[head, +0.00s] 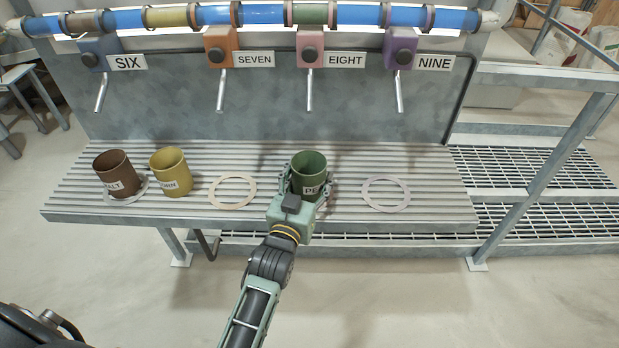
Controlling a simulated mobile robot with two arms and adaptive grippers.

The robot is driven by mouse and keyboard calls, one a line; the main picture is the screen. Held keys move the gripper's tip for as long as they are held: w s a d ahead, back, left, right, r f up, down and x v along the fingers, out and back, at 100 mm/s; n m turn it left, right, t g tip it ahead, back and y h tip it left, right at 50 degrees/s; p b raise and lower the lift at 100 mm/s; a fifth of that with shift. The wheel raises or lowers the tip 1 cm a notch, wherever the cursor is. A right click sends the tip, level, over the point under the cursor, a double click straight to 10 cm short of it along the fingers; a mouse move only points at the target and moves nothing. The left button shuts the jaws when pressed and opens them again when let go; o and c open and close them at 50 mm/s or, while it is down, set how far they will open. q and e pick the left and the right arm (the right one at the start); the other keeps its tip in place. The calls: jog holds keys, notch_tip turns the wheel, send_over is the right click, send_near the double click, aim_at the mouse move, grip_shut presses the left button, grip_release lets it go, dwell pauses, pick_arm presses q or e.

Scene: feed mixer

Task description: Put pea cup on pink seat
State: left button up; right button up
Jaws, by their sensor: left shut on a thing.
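The pea cup (309,168) is dark green, upright, with a partly hidden label starting "PE". It is at the slatted bench, below the pink box marked EIGHT (311,48). My left gripper (307,186) is shut on it from the front, with fingers at both sides. No pink seat shows; the cup and gripper cover the spot below EIGHT. I cannot tell whether the cup's base touches the bench or is slightly above it. My right gripper is not in view.
A pale orange ring (233,192) and a pale purple ring (386,195) lie empty on the bench (440,192) either side. Metal spouts hang behind.

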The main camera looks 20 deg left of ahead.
pick_arm(q)
jog(key=shift+f, duration=0.1)
jog(key=o, duration=1.1)
jog(key=shift+w+f, duration=0.1)
jog(key=shift+o, duration=0.2)
jog(key=shift+s, duration=0.2)
jog(key=s, duration=1.1)
jog(key=shift+s+r+b, duration=0.2)
jog(key=shift+s+b, duration=0.1)
jog(key=shift+s, duration=0.05)
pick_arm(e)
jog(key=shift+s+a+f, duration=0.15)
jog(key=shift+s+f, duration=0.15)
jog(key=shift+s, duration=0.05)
pick_arm(q)
jog(key=shift+s, duration=0.1)
